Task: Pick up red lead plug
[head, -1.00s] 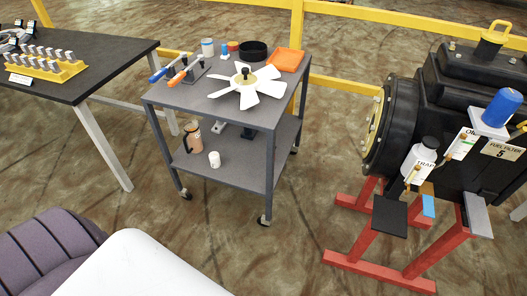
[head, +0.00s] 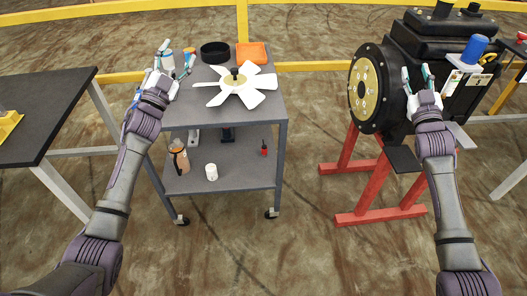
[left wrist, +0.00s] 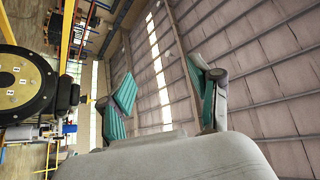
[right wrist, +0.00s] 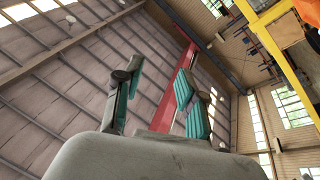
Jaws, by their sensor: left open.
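A small red piece with a dark top (head: 264,149) stands on the lower shelf of the grey cart, at its right side. It looks like the red lead plug, but it is too small to be sure. My left gripper (head: 177,58) is open and raised over the upper left of the cart, well away from the red piece. My right gripper (head: 416,76) is open and raised in front of the black machine. In both wrist views the teal-padded fingers stand apart with nothing between them, at the left wrist (left wrist: 165,100) and the right wrist (right wrist: 155,95).
The cart's top (head: 267,107) carries a white fan (head: 239,87), a black bowl (head: 214,52) and an orange tray (head: 251,52). A brown jug (head: 178,156) and a white cup (head: 211,171) stand on its lower shelf. A black machine (head: 400,62) on red legs stands right. Open floor lies in front.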

